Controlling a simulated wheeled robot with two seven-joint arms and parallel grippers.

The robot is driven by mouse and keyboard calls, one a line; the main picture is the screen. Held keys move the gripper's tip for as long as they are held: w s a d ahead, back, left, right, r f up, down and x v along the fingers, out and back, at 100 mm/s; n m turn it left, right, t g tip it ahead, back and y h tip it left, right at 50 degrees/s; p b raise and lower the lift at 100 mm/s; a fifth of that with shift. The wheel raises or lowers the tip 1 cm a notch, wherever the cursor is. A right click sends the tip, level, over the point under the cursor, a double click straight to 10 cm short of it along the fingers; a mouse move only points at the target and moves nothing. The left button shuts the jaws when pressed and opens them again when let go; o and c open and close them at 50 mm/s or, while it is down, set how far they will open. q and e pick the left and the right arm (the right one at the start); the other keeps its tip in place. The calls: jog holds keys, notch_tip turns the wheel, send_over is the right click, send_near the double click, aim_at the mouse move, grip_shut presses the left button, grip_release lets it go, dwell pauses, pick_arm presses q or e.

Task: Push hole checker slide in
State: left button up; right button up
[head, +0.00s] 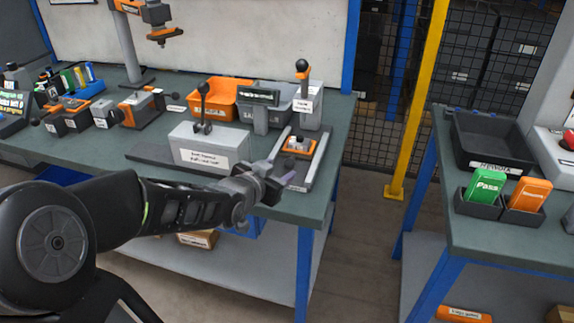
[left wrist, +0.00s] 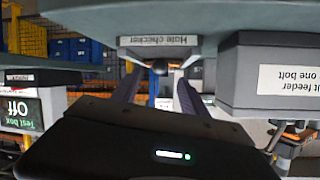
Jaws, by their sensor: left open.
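The hole checker (head: 318,160) stands at the right end of the workbench, a grey frame with an orange piece (head: 299,145) on its slide. Its front label shows upside down in the left wrist view (left wrist: 158,41). A dark round knob (left wrist: 160,67) sits below that label, between the finger lines. My left gripper (head: 277,183) is open at the hole checker's front edge. Its two purple fingers (left wrist: 156,92) flank the knob in the wrist view; I cannot tell whether they touch it. The gripper partly hides the front of the checker in the head view. My right gripper is not in view.
The bolt feeder box (head: 210,147) stands close left of the hole checker. Behind are an orange bin (head: 215,97), a grey bin (head: 268,94) and a lever device (head: 307,105). A second table (head: 500,236) with a black tray (head: 489,142) stands right, across an open gap.

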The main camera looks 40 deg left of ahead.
aim_at(287, 165)
pick_arm(q)
jog(key=x, duration=0.6)
jog(key=shift+w+a+f, duration=0.1)
jog(key=shift+w+f, duration=0.1)
jog(key=shift+w, duration=0.1)
jog(key=shift+c, duration=0.5)
grip_shut()
dwell(0.6)
